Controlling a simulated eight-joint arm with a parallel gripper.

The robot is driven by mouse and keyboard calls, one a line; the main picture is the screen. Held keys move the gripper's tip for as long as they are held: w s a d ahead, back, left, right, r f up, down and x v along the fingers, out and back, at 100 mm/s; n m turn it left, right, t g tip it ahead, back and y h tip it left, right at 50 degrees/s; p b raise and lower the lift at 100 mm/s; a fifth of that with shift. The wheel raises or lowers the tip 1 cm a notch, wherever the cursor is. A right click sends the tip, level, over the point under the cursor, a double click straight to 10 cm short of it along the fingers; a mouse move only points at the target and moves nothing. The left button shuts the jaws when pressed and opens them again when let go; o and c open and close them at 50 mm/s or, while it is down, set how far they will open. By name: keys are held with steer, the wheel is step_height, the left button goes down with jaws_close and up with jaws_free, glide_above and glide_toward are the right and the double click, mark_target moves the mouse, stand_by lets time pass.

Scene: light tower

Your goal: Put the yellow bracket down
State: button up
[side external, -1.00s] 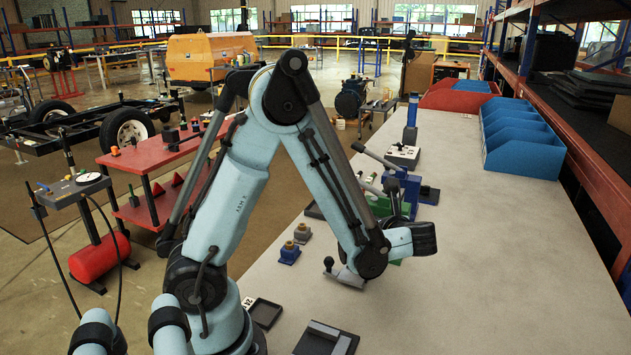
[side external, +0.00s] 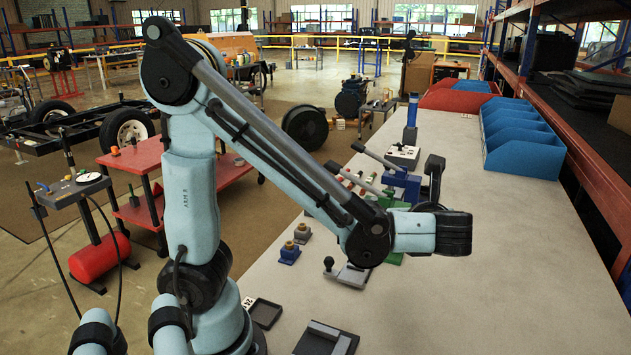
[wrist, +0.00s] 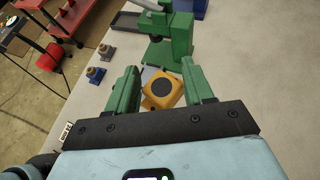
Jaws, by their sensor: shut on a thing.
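The yellow bracket (wrist: 162,92), an orange-yellow piece with a round dark disc on its face, sits between the green fingers of my gripper (wrist: 161,78) in the wrist view. Both fingers are close against its sides, and my gripper is shut on it. The bracket looks tilted. Whether it touches the surface below cannot be told. In the side external view my own wrist and forearm reach over the bench, and the fingers and the bracket cannot be made out.
A green press-like fixture (wrist: 172,50) stands just beyond the fingers. Dark trays (side external: 265,313) lie at the bench's near left edge. Blue bins (side external: 522,150) stand at the back right. The bench's right side is clear.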

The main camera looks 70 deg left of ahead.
steer(key=m+t, duration=0.1)
steer(key=w+r+m+t+h, duration=0.1)
steer(key=r+m+t+h, duration=0.1)
steer(key=m, duration=0.1)
steer(key=shift+w+d+r+t, duration=0.1)
steer(key=shift+w+d+t, duration=0.2)
steer(key=shift+w+d, duration=0.05)
steer(key=w+a+r+m+t+h, duration=0.1)
steer(key=w+r+m+t+h, duration=0.15)
steer(key=w, duration=1.35)
steer(key=w+a+f+n+g+y, duration=0.1)
steer(key=w+a+f+y, duration=0.1)
steer(key=w+a+f, duration=0.9)
steer(key=a, duration=0.2)
steer(key=w+a+f, duration=0.1)
steer(key=a+f, duration=0.1)
steer(key=a, duration=0.1)
steer(key=w+a+f, duration=0.1)
steer(key=a+f, duration=0.1)
steer(key=a, duration=0.1)
steer(key=shift+w+f, duration=0.1)
steer(key=shift+f, duration=2.25)
